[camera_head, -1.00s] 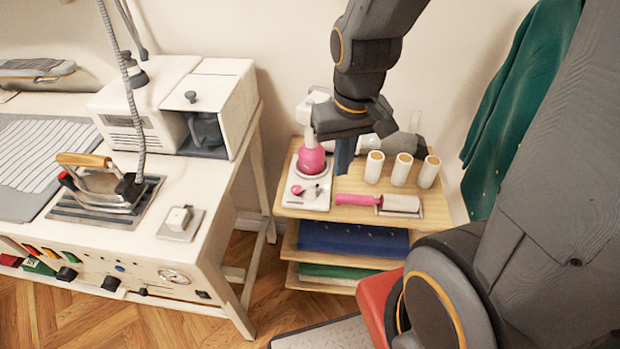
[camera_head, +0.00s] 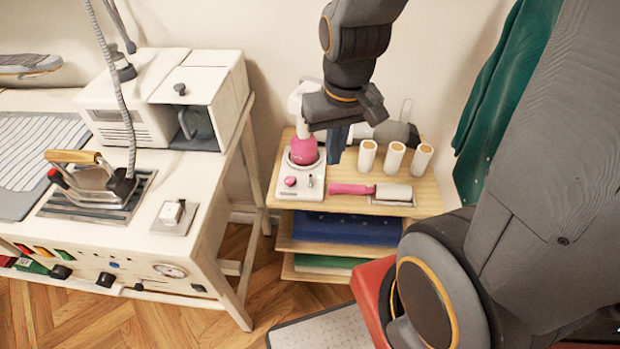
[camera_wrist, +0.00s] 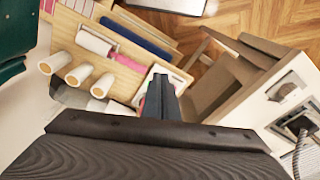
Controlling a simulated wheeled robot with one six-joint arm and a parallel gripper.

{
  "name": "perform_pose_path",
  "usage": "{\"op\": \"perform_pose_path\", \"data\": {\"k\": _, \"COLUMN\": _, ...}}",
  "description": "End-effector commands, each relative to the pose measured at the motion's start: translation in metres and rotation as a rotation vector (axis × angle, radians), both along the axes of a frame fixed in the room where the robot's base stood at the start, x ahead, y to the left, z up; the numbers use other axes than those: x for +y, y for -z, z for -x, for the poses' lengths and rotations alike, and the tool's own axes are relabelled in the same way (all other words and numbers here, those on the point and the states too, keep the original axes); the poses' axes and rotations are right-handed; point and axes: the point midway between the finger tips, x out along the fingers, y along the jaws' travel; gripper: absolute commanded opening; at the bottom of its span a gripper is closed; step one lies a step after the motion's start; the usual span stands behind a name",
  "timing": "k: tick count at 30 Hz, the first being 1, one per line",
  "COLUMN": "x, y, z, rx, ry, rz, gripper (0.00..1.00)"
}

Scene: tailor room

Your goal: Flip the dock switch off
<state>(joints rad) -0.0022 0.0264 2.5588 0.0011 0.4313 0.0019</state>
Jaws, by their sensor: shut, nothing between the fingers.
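The white dock (camera_head: 284,193) stands on the left of the top shelf, with a pink and white handheld device (camera_head: 303,148) upright on it. On its front part are a pink knob (camera_head: 290,181) and a small light-coloured switch (camera_head: 309,181); which way the switch lies is too small to tell. My gripper (camera_head: 335,158) is shut and empty. It points down above the shelf, just right of the dock and apart from the switch. In the wrist view, my gripper (camera_wrist: 160,88) covers part of the dock (camera_wrist: 149,80), and the switch cannot be made out.
Right of the dock, a pink-handled roller (camera_head: 392,194) lies in front of several white spools (camera_head: 394,160). A dark grey device (camera_head: 397,134) lies behind the spools. The ironing table (camera_head: 205,225) with an iron (camera_head: 92,182) stands left. A green cloth (camera_head: 482,120) hangs right.

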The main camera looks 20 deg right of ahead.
Motion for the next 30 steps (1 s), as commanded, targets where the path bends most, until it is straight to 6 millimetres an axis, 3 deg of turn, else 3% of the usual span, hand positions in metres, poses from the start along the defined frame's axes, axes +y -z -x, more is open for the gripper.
{"op": "perform_pose_path", "data": {"k": 5, "x": 0.002, "y": 0.009, "z": -0.016, "rx": 0.011, "ry": -0.020, "rz": 0.024, "gripper": 0.00}}
{"op": "perform_pose_path", "data": {"k": 15, "x": 0.018, "y": 0.055, "z": -0.091, "rx": 0.027, "ry": -0.106, "rz": 0.149, "gripper": 0.00}}
{"op": "perform_pose_path", "data": {"k": 21, "x": 0.031, "y": 0.078, "z": -0.125, "rx": 0.015, "ry": -0.145, "rz": 0.205, "gripper": 0.00}}
{"op": "perform_pose_path", "data": {"k": 30, "x": 0.037, "y": 0.088, "z": -0.140, "rx": 0.006, "ry": -0.160, "rz": 0.229, "gripper": 0.00}}
